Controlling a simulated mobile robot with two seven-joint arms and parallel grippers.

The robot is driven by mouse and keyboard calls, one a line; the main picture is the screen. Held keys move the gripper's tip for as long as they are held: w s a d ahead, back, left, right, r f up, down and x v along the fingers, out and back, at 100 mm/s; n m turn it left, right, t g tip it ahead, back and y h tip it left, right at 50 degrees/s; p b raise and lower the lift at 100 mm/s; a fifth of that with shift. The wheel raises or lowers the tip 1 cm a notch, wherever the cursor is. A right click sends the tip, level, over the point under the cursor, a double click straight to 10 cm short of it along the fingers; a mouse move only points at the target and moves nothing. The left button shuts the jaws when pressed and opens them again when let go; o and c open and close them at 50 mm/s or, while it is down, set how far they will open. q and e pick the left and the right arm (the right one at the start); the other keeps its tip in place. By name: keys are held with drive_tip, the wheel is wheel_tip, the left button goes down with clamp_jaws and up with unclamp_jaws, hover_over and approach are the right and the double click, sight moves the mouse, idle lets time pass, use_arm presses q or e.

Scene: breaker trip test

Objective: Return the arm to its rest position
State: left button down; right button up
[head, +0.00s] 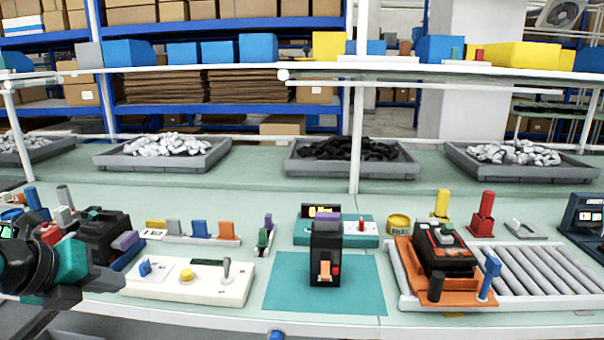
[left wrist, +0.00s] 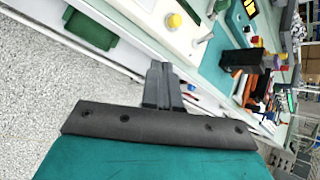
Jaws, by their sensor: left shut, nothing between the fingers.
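My left gripper (head: 112,282) is at the lower left, shut and empty, just left of a white test panel (head: 205,292) with a blue switch, yellow button and grey lever. Its closed fingers (left wrist: 163,85) show in the left wrist view over the table's front edge and the floor. A black breaker (head: 325,250) with an orange toggle and red button stands upright on a teal mat (head: 280,293). The breaker also shows in the left wrist view (left wrist: 240,63), apart from the fingers. My right gripper is in neither view.
An orange fixture (head: 403,250) holding a black device sits on a roller conveyor (head: 530,265). A row of coloured parts (head: 198,231) stands behind the white panel. Dark devices (head: 100,232) crowd the left end. A shelf post (head: 357,130) rises behind. Open floor (left wrist: 50,120) lies before the table.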

use_arm(q)
drive_tip(key=s+d+f+n+t+h+p, duration=0.1)
drive_tip(key=s+d+f+n+t+h, duration=0.1)
drive_tip(key=d+f+n, duration=0.95)
drive_tip(key=s+d+f+n+y+p, duration=0.1)
drive_tip(key=s+f+n+y, duration=0.2)
drive_tip(key=s+f+n, duration=1.2)
drive_tip(key=shift+d+f+n+y, duration=0.25)
drive_tip(key=shift+f+n, duration=0.2)
drive_tip(key=shift+n, duration=0.8)
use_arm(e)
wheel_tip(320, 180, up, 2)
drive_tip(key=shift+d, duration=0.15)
